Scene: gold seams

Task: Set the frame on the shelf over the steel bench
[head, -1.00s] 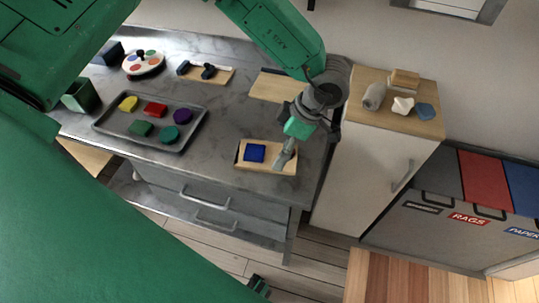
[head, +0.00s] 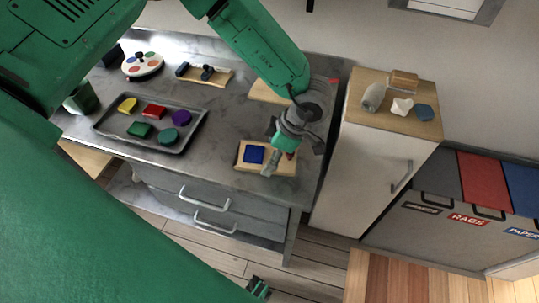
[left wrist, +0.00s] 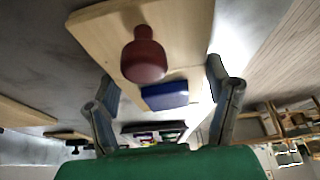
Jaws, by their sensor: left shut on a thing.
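The steel bench (head: 225,120) fills the middle of the head view. My left gripper (head: 279,160) is low over a light wood board (head: 246,166) at the bench's front right. A blue block (head: 254,154) lies on the board. In the left wrist view, a dark red knob (left wrist: 143,58) shows between the fingertips of my left gripper (left wrist: 160,75), with the blue block (left wrist: 165,96) behind it. The fingers look apart; their contact with the knob is not clear. I cannot make out a loose frame or the shelf.
A dark tray (head: 100,126) of coloured pieces lies left on the bench. A white cabinet (head: 360,175) with small items on top stands right of it. Bins (head: 435,225) stand further right. A grey-framed panel (head: 440,13) is on the wall. The bench middle is clear.

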